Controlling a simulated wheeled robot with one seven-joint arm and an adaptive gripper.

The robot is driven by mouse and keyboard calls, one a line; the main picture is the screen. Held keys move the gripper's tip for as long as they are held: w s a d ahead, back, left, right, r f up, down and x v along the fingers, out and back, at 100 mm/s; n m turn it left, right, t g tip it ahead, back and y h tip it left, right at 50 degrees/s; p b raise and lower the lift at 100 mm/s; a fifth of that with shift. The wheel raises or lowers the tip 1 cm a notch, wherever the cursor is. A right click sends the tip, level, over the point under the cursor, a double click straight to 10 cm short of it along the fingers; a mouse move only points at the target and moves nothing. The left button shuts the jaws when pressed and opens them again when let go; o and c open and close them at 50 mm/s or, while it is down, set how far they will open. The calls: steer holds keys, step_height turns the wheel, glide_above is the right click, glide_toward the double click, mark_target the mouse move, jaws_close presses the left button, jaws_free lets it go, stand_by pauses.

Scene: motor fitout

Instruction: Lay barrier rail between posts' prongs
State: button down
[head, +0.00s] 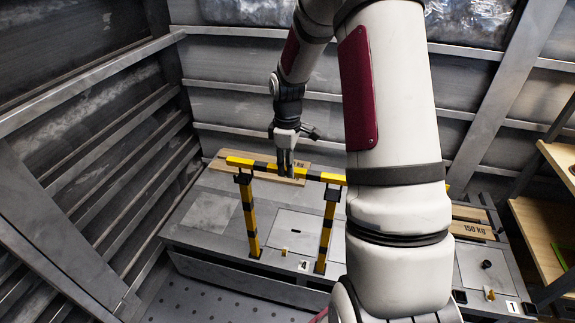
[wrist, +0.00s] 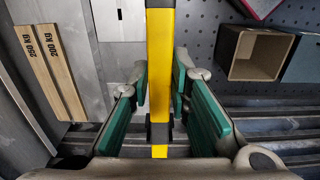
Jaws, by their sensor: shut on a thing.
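The barrier rail (head: 312,174) is a long yellow-and-black striped bar, roughly level above the workbench. My gripper (head: 286,163) is shut on it from above, partway along. In the wrist view the rail (wrist: 160,60) runs up the middle between the green finger pads (wrist: 162,112). Two striped posts stand upright under the rail: a left post (head: 250,222) and a right post (head: 325,235). Their dark pronged tops are just below or at the rail. I cannot tell whether the rail is seated between the prongs. My arm hides the rail's right part.
Labelled wooden planks lie on the bench, one set behind the rail and a 150 kg plank (head: 471,230) at the right. The wrist view shows planks (wrist: 50,72) at the left and an open box (wrist: 252,54) at the right. A ribbed wall stands close behind the grey bench (head: 207,213).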

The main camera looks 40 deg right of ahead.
steer(key=shift+f, duration=0.1)
steer(key=shift+f+b, duration=0.35)
steer(key=shift+f, duration=0.85)
steer(key=shift+f, duration=1.2)
stand_by(2.3)
steer(key=c, duration=1.4)
jaws_free()
